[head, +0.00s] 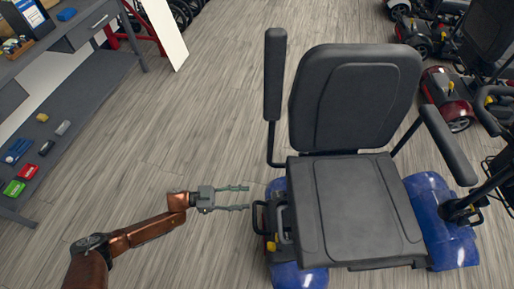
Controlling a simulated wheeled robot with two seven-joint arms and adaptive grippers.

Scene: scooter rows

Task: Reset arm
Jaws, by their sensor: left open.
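My left gripper (248,198) is at the end of my brown left arm, which comes in from the lower left. Its two thin fingers point right and are apart, with nothing between them. The fingertips are close to the left side of a blue mobility scooter with a dark grey seat (358,210), near a black loop-shaped part at the seat's side. I cannot tell whether they touch it. The scooter's left armrest (275,75) is raised upright and its right armrest (447,145) is lowered. My right gripper is not in view.
A grey workbench (85,28) stands at the upper left, with small coloured boxes on its lower shelf (28,172). A white panel (163,30) leans nearby. More scooters, one of them red (446,98), stand at the upper right. The wooden floor between bench and scooter is clear.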

